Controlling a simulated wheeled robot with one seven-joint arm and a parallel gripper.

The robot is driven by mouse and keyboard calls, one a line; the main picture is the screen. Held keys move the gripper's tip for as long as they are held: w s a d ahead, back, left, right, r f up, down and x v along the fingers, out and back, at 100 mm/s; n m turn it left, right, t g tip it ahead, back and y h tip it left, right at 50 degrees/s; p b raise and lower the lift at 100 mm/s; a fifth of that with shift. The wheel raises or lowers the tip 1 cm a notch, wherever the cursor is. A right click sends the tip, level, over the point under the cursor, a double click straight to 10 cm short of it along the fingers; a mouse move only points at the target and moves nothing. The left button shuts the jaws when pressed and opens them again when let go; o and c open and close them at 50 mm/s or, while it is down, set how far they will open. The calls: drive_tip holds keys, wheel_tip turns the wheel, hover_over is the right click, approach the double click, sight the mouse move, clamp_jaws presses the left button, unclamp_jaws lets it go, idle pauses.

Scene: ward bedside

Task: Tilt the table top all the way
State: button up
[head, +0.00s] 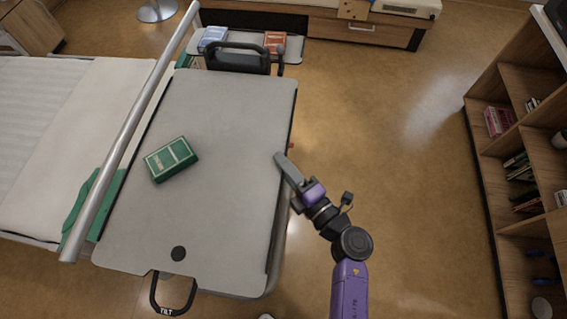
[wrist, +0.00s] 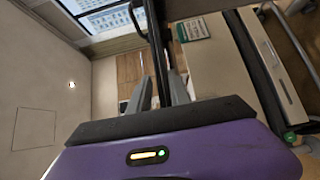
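The grey table top (head: 215,130) of the overbed table extends over the bed's side in the head view. A green book (head: 171,159) lies on it. A second black handle (head: 238,58) stands at the far end. My gripper (head: 279,158) is at the table top's right edge, away from the TILT handle; contact cannot be told. In the wrist view my gripper (wrist: 160,90) shows two grey fingers apart, with a dark bar behind them.
A bed (head: 60,120) with a metal rail (head: 130,130) is on the left. A small shelf (head: 295,48) beyond the table holds a blue box (head: 212,38) and a red box (head: 274,41). A wooden bookcase (head: 490,150) stands at right. The floor between is clear.

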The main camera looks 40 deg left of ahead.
clamp_jaws()
